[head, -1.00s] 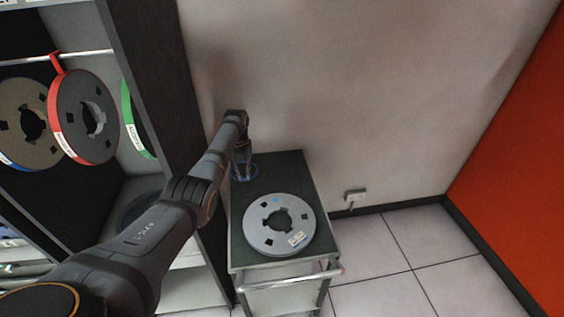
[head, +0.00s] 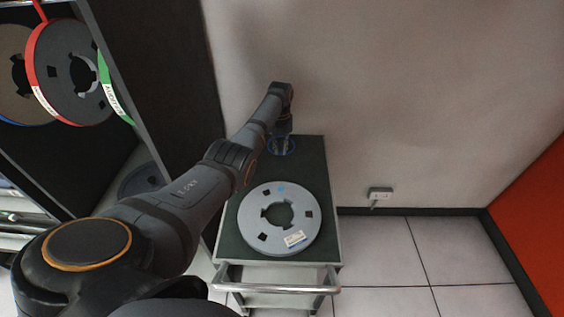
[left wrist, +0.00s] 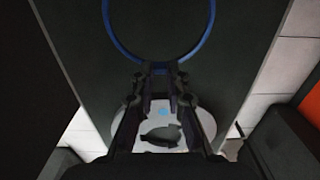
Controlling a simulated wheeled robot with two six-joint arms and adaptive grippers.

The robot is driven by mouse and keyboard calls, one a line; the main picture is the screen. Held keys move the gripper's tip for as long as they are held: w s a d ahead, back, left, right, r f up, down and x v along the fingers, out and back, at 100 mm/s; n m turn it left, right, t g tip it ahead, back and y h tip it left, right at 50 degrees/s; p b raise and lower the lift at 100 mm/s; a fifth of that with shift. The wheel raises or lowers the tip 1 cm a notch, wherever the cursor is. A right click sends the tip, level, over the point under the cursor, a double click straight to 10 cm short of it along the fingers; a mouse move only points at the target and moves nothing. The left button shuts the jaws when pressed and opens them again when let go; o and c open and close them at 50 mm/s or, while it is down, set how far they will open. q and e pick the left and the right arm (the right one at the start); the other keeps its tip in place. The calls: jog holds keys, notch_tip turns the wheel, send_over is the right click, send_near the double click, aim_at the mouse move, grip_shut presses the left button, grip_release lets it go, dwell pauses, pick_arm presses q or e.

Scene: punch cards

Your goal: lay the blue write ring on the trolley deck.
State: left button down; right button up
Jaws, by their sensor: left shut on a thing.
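The blue write ring (head: 294,150) is at the far end of the trolley deck (head: 310,172), which has a dark top. My left gripper (head: 282,144) points down over that far end, with its fingers shut on the ring's near edge. In the left wrist view the ring (left wrist: 207,40) is a thin blue hoop reaching out from the left gripper's fingertips (left wrist: 160,70). The dark deck lies behind it. I cannot tell whether the ring touches the deck or is just above it. My right gripper is not in view.
A grey tape reel (head: 254,232) with a white label lies on the near part of the deck. A chrome handle (head: 270,288) runs along the trolley's front. A rack (head: 150,90) with hanging reels stands to the left, and a wall is behind.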

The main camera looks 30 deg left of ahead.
pick_arm(q)
jog(key=f, duration=0.1)
jog(key=f+b, duration=0.2)
jog(key=f, duration=0.1)
jog(key=shift+w+d, duration=0.1)
jog(key=shift+w, duration=0.15)
jog(key=shift+w+f, duration=0.15)
jog(key=shift+f, duration=0.05)
jog(key=shift+r, duration=0.15)
jog(key=shift+s+r, duration=0.1)
jog(key=shift+s, duration=0.1)
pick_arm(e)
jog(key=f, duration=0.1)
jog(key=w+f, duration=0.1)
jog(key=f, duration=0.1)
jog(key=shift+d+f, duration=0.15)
pick_arm(q)
jog(key=shift+p, duration=0.4)
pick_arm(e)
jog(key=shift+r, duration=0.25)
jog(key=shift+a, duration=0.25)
pick_arm(q)
jog(key=shift+f+b, duration=0.35)
jog(key=shift+f, duration=0.2)
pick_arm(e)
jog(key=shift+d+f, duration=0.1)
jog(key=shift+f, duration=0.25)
